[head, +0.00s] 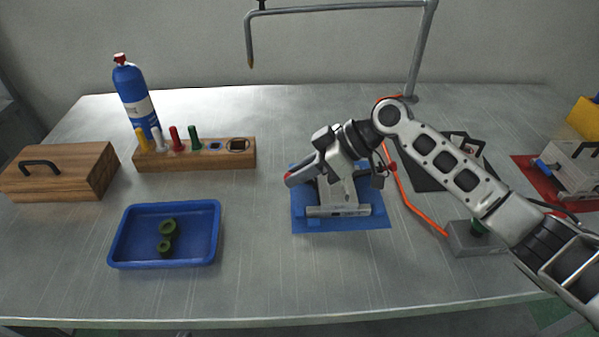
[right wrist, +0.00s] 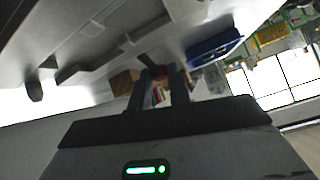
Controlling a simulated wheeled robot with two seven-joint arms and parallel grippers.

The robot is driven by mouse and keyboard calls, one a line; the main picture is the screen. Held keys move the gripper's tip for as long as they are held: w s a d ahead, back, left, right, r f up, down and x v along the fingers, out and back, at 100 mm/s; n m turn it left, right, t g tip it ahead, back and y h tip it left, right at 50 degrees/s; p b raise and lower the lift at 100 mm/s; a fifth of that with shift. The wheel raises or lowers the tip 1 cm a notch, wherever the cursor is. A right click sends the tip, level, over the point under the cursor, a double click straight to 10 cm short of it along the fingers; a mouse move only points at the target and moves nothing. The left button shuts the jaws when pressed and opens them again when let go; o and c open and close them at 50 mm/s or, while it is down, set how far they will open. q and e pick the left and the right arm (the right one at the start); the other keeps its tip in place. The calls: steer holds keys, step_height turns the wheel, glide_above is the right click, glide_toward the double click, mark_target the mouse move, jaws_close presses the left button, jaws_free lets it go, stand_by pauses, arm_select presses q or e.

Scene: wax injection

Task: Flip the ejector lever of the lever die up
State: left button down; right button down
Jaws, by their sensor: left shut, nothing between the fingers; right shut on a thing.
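The lever die (head: 338,211), a grey metal block, stands on a blue mat (head: 380,221) in the middle of the table. My right arm reaches over it from the right and hides much of its top. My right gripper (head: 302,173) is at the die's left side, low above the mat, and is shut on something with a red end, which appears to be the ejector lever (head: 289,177). The exact lever angle is hard to tell. My left gripper is not in view.
A blue tray (head: 114,250) with green rings lies front left. A wooden rack (head: 210,161) with coloured pegs, a wooden box (head: 60,178) and a blue bottle (head: 135,98) stand behind. An orange hose (head: 405,195) runs right of the die. Another die sits on a red mat (head: 530,170).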

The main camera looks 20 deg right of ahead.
steer(key=c, duration=1.3)
jaws_free()
steer(key=b+v, duration=0.1)
steer(key=v, duration=1.4)
steer(key=shift+d+r+b, duration=0.25)
steer(key=shift+d+b, duration=0.1)
